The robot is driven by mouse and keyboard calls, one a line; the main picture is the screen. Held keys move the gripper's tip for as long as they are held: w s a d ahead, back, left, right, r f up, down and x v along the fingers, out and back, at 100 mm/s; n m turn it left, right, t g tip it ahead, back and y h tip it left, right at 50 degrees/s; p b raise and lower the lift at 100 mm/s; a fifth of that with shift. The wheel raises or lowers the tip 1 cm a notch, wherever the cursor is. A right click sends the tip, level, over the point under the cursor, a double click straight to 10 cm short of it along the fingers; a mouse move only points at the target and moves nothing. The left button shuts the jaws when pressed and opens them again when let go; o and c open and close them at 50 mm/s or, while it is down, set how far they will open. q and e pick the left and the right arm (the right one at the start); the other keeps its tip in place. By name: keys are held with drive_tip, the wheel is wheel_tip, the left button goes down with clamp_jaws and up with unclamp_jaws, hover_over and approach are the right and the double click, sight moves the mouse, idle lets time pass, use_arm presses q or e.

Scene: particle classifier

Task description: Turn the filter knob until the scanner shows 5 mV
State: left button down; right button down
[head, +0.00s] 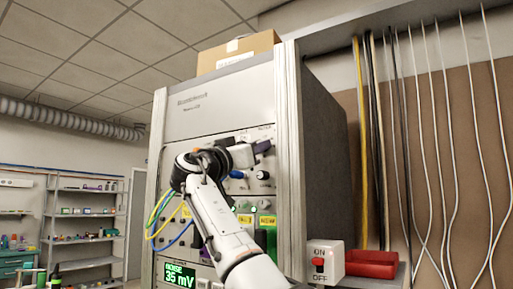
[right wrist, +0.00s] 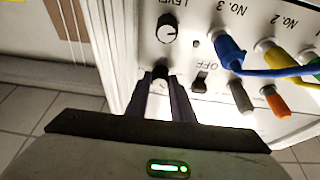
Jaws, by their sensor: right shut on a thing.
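My right gripper (head: 262,148) reaches up to the upper right part of the instrument panel. In the right wrist view the right gripper (right wrist: 161,98) is shut on a small pale knob (right wrist: 159,82), with one dark finger on each side. The held knob's label is not visible, so I cannot read whether it says filter. In the head view the gripper hides this knob. My left gripper is not in view.
A knob marked LEVEL (right wrist: 168,29) sits close to the held one. A small toggle switch (right wrist: 199,82) and plugged blue (right wrist: 229,50), yellow and green cables are nearby. An ON/OFF switch box (head: 325,262) and a red tray (head: 371,264) stand right of the cabinet.

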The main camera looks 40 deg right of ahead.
drive_tip(key=c, duration=1.5)
unclamp_jaws()
drive_tip(key=shift+c, duration=0.2)
drive_tip(key=b+v, duration=0.4)
drive_tip(key=v, duration=0.6)
drive_tip(key=shift+a, duration=0.2)
